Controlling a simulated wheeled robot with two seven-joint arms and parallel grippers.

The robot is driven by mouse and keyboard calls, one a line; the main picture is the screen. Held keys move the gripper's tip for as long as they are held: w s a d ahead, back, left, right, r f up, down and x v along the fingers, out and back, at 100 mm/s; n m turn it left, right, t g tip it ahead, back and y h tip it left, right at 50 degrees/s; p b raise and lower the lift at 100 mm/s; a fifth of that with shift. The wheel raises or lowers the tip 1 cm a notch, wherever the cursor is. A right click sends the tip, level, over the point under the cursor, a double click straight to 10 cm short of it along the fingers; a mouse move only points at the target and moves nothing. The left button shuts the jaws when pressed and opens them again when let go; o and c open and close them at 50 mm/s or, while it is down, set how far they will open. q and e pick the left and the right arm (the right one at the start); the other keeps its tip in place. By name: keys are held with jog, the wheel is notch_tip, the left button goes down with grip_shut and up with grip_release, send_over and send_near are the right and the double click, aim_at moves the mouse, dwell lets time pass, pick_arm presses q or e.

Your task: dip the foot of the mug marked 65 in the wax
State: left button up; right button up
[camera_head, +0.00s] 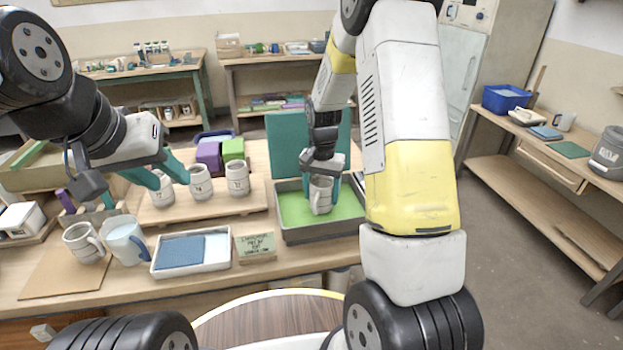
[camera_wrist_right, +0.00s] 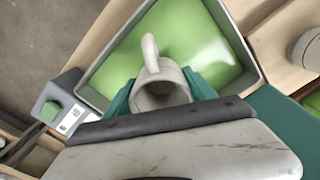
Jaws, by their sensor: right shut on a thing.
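A pale grey mug (camera_head: 320,195) is held upright in my right gripper (camera_head: 322,180), which is shut on it. The mug is over or in the green wax (camera_head: 345,207) in a dark-rimmed square tray (camera_head: 321,232); whether its foot touches the wax is hidden. In the right wrist view the mug (camera_wrist_right: 162,96) sits between the teal fingers, its handle pointing towards the far side of the tray, with green wax (camera_wrist_right: 190,40) around it. No number is readable on it. My left gripper (camera_head: 158,172) is open, its fingers apart, near the row of mugs.
Marked mugs (camera_head: 200,184) (camera_head: 238,180) stand on a wooden board (camera_head: 205,211). A grey mug (camera_head: 84,243), a white jug with blue handle (camera_head: 126,242), a tray with blue sponge (camera_head: 219,263) and a lettered sign (camera_head: 255,247) line the front. A teal panel (camera_head: 287,138) stands behind the wax tray.

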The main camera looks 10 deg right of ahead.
jog(key=shift+f, duration=0.8)
jog(key=shift+r, duration=0.1)
dwell(1.0)
jog(key=shift+r, duration=1)
dwell(0.9)
notch_tip(320, 180, up, 8)
jog(key=shift+f, duration=0.25)
dwell(0.4)
jog(key=shift+s, duration=0.1)
dwell(0.4)
